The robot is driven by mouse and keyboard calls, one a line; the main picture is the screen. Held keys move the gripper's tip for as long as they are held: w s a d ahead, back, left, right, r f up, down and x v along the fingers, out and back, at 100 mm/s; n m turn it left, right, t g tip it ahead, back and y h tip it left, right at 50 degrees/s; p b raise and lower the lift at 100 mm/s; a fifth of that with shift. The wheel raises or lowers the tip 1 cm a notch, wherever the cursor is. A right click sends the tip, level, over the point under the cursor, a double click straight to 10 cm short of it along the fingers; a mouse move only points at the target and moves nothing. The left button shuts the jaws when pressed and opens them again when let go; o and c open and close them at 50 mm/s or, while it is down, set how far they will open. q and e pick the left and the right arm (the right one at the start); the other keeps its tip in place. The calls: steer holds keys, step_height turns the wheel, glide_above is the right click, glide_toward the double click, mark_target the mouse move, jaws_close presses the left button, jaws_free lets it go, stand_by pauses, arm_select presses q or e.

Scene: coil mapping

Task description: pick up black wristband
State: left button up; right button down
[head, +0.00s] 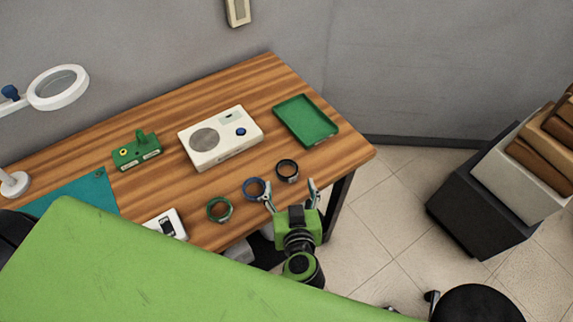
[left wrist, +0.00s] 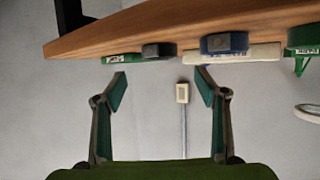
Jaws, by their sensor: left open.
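The black wristband (head: 286,178) stands as a dark ring near the front right edge of the wooden table (head: 335,160). In the left wrist view, the black wristband (left wrist: 158,50) shows at the table edge, in a picture that is upside down. My left gripper (head: 290,188) is open and empty. Its two fingers reach toward the table edge, with the black wristband just ahead of and between them in the head view. In the left wrist view the fingers of my left gripper (left wrist: 160,80) are spread wide. My right gripper is not in view.
A blue wristband (head: 254,198) lies close left of my left finger, with a green wristband (head: 221,220) further left. A green tray (head: 310,125) and a white radio-like box (head: 243,142) stand behind. The table right of the black wristband is clear.

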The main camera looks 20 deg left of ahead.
mark_target(286, 162)
arm_select(q)
steer(key=x, duration=0.2)
steer(key=shift+w+a+f, duration=0.1)
steer(key=shift+w, duration=0.2)
steer(key=x, duration=0.3)
steer(key=shift+w+a+f, duration=0.1)
steer(key=shift+w+a, duration=0.1)
steer(key=shift+w, duration=0.15)
steer(key=shift+x, duration=1.1)
steer(key=shift+w+a+f, duration=0.15)
steer(key=shift+w+f, duration=0.15)
steer(key=shift+w, duration=0.05)
steer(key=shift+c, duration=0.4)
steer(key=shift+s+r, duration=0.1)
steer(key=c, duration=1)
steer(key=shift+o, duration=0.2)
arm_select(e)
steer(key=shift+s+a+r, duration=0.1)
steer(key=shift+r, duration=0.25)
